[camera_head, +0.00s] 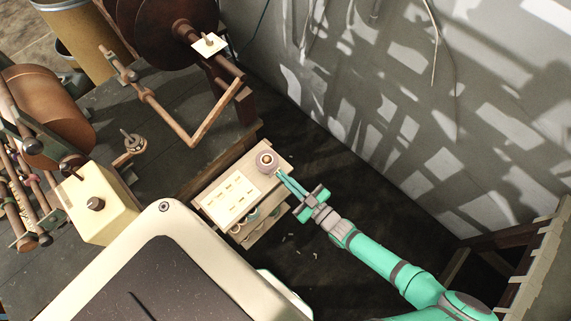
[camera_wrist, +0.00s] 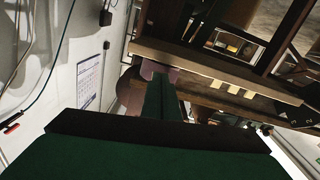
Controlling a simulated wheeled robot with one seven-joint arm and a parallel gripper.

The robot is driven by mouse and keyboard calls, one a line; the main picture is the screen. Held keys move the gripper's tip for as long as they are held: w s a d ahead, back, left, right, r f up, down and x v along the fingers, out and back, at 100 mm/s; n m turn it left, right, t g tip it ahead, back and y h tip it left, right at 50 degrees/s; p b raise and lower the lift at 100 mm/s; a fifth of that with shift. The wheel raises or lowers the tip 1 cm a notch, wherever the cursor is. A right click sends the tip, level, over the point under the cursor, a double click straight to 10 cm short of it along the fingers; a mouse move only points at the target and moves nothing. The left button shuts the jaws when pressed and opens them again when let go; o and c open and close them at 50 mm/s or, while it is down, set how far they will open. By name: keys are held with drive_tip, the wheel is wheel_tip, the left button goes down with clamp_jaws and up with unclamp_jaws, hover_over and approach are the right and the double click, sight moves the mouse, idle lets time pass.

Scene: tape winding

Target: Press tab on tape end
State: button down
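My gripper (camera_head: 279,175) reaches in from the lower right in the head view. Its green fingers lie close together, with their tips at the side of a round pinkish holder (camera_head: 267,160). The holder stands at the far end of a small pale stand. In the wrist view the finger tips (camera_wrist: 160,78) overlap the pinkish holder (camera_wrist: 150,66); I cannot tell whether they grip or only touch it. Several small pale yellow tabs (camera_head: 232,198) lie in rows on a white sheet on the stand. They also show in the wrist view (camera_wrist: 232,88). I cannot make out a tape end.
The small stand (camera_head: 285,152) has items on a lower shelf. To the left is a dark bench (camera_head: 165,120) with a brown reel (camera_head: 165,30), a bent wooden arm (camera_head: 180,135) and a cream box (camera_head: 97,205). A grey wall (camera_head: 400,120) bounds the right. Dark floor lies between.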

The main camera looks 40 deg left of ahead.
drive_tip(key=shift+w+a, duration=0.1)
drive_tip(key=shift+a, duration=0.7)
idle(0.9)
drive_tip(key=c, duration=2)
unclamp_jaws()
drive_tip(key=d, duration=0.7)
drive_tip(key=s+d, duration=0.1)
drive_tip(key=d, duration=0.2)
drive_tip(key=shift+d, duration=0.4)
